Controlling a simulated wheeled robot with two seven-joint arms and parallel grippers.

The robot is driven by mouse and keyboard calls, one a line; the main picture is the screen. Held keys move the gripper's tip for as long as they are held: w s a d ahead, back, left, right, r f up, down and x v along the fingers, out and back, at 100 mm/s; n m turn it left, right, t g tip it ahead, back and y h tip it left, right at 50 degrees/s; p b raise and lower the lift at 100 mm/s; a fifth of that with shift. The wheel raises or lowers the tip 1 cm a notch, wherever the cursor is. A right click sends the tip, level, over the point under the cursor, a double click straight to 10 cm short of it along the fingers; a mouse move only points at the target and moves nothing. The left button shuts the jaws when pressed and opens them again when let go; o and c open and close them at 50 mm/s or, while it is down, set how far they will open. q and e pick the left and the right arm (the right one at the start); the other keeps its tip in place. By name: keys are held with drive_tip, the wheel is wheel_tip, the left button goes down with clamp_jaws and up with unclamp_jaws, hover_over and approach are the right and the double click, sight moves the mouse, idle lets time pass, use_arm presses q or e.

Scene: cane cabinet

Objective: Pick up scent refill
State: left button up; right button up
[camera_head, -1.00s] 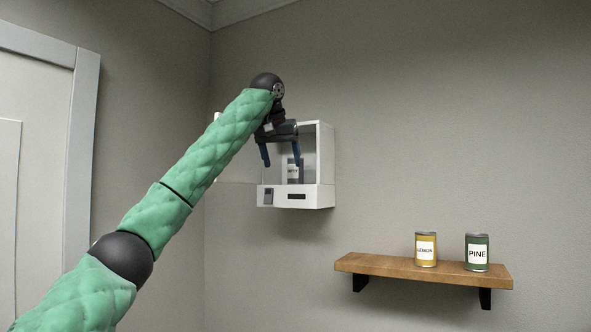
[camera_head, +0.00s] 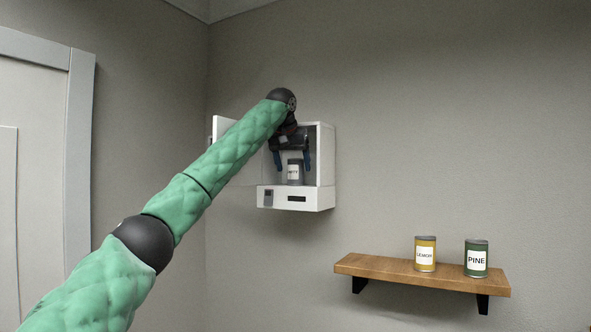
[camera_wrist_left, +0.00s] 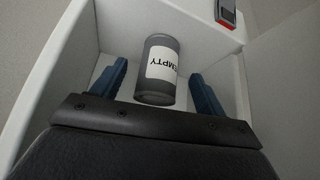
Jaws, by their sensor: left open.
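A grey can labelled EMPTY (camera_head: 295,172) stands in the open white wall dispenser (camera_head: 296,199). My left gripper (camera_head: 292,161) is open at the dispenser, its blue fingers above and to either side of the can. In the left wrist view the can (camera_wrist_left: 159,69) lies between the two spread fingers (camera_wrist_left: 158,78), with gaps on both sides. On the wooden shelf (camera_head: 390,272) stand a yellow LEMON can (camera_head: 425,254) and a green PINE can (camera_head: 476,258), both upright. My right gripper is not in view.
The dispenser's door (camera_head: 220,128) stands open at its left. Its side walls close in around the fingers. A small red and grey part (camera_wrist_left: 226,14) shows at the rim in the left wrist view. The wall between dispenser and shelf is bare.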

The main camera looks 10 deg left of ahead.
sight(295, 171)
use_arm(q)
drive_tip(key=shift+w+p, duration=0.3)
drive_tip(key=shift+w, duration=0.05)
drive_tip(key=shift+w+d+f+p, duration=0.1)
drive_tip(key=shift+w+f+p, duration=0.25)
drive_tip(key=shift+f+p, duration=0.25)
drive_tip(key=shift+w+f+p, duration=0.3)
drive_tip(key=shift+f+p, duration=0.1)
drive_tip(key=shift+f, duration=0.3)
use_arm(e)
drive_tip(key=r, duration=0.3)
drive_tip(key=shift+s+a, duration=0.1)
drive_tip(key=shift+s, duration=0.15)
use_arm(q)
drive_tip(key=shift+c, duration=0.2)
drive_tip(key=c, duration=1)
